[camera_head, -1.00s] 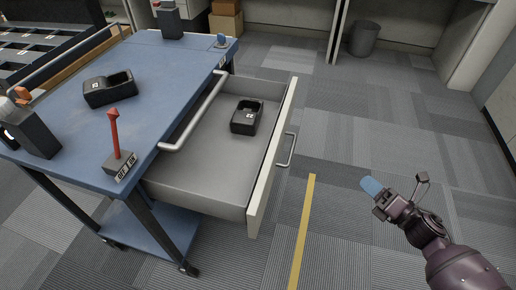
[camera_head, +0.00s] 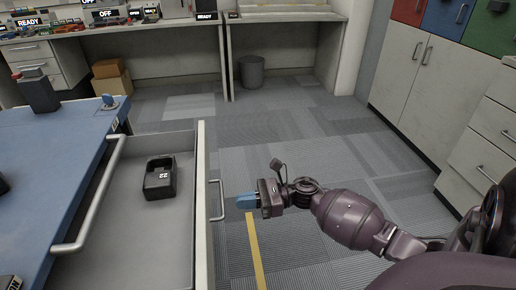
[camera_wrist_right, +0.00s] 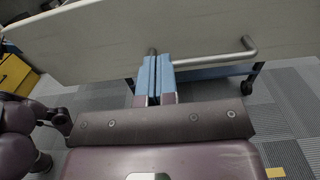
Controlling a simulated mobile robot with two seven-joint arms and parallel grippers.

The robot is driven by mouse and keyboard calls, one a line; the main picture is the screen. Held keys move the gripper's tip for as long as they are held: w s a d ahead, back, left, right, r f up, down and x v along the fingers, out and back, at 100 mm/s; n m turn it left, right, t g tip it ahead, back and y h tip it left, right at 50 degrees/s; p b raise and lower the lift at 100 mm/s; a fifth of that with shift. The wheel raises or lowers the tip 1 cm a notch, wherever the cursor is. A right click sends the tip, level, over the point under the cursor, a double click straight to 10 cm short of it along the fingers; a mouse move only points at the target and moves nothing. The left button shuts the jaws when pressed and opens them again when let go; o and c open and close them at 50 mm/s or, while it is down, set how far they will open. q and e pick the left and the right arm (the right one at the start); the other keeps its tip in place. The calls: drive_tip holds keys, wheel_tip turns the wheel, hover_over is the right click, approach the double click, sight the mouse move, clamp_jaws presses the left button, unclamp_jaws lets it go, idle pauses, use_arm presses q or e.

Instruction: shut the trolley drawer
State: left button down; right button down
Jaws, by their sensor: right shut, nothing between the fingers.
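The trolley drawer (camera_head: 128,240) is pulled out from the right side of the blue trolley (camera_head: 45,150). A black charger cradle (camera_head: 160,178) marked with a number sits inside it. The drawer's pale front panel (camera_head: 203,230) carries a metal handle (camera_head: 221,200). My right gripper (camera_head: 240,202) is shut with its blue fingers pointing left, just right of the handle. In the right wrist view the closed fingertips (camera_wrist_right: 156,62) are in front of the drawer front (camera_wrist_right: 130,38), by the left end of the handle (camera_wrist_right: 235,52); I cannot tell whether they touch. My left gripper is out of view.
A metal push rail (camera_head: 92,205) runs along the trolley's edge. A grey bin (camera_head: 251,73) and cardboard boxes (camera_head: 111,80) are at the back. White cabinets (camera_head: 430,90) line the right; carpet between is clear.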

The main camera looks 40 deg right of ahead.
sight(208, 206)
drive_tip(key=x, duration=0.6)
drive_tip(key=shift+w+a, duration=0.25)
drive_tip(key=shift+a, duration=0.15)
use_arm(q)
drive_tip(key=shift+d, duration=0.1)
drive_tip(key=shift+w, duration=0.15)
use_arm(e)
drive_tip(key=b+x, duration=0.3)
drive_tip(key=x, duration=2.5)
drive_tip(key=shift+f+b, duration=0.2)
drive_tip(key=shift+b, duration=0.15)
drive_tip(key=shift+w+a, duration=0.4)
drive_tip(key=shift+a, duration=0.1)
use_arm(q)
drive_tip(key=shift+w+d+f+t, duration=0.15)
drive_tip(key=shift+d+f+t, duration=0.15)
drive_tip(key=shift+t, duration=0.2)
use_arm(e)
drive_tip(key=shift+w+r, duration=0.1)
drive_tip(key=shift+r, duration=0.2)
drive_tip(key=shift+a+r, duration=0.1)
